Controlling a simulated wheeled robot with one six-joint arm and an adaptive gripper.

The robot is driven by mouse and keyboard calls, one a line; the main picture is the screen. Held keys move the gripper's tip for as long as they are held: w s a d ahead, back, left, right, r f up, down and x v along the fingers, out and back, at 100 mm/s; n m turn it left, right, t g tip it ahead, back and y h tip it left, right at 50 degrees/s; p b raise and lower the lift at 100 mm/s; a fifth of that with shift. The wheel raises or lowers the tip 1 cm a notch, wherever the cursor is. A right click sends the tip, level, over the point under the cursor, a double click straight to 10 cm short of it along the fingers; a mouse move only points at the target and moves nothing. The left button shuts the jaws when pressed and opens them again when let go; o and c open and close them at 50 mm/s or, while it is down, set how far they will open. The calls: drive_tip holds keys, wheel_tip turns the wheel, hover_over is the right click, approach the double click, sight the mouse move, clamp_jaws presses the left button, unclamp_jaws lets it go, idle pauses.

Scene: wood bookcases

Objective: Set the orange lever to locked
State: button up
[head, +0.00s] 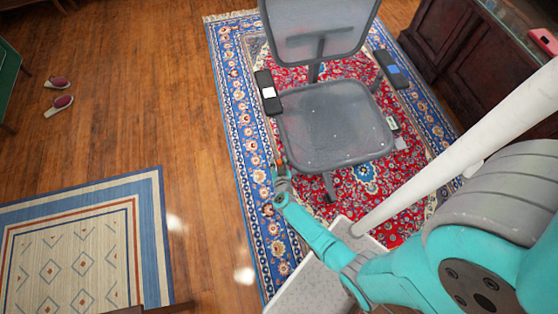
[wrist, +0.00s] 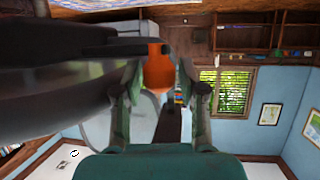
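The orange lever (wrist: 158,72) shows in the wrist view between the two fingers of my gripper (wrist: 160,85), beside dark parts of the chair. A narrow gap seems to show beside it, and I cannot tell whether either finger touches it. In the head view my gripper (head: 281,170) is at the left edge of the grey office chair (head: 335,122), just below its left armrest. Only a small orange spot of the lever (head: 279,162) shows there; the rest is hidden. I see no marking for the locked position.
The chair stands on a red and blue rug (head: 238,105). Its left armrest (head: 267,92) is close above my gripper. A dark wood cabinet (head: 455,55) stands at the upper right. The wooden floor (head: 150,70) to the left is mostly clear, with two slippers (head: 59,94) and a beige rug (head: 75,255).

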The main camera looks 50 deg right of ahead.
drive_tip(key=v, duration=1.2)
